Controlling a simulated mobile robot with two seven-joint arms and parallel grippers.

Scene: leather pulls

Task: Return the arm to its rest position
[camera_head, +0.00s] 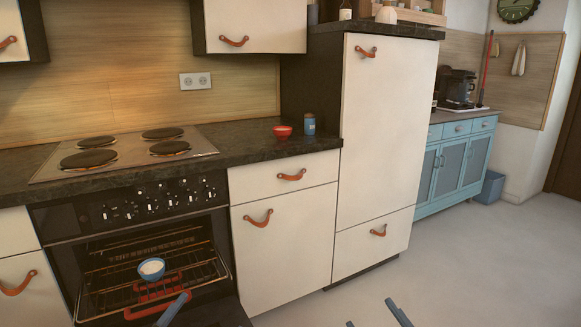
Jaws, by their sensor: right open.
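My right gripper (375,316) shows at the bottom edge, with two blue-grey fingers apart and nothing between them. It is over the floor, in front of the white cabinets. A blue-grey bar (172,308) in front of the oven looks like a finger of my left gripper. The rest of that gripper is out of view, so I cannot tell whether it is open. Neither arm shows beyond the fingertips.
The oven (150,240) is open, with its door (222,311) lowered. A blue bowl (152,267) sits inside near red-orange bars (158,286). Floor at right (480,270) is clear.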

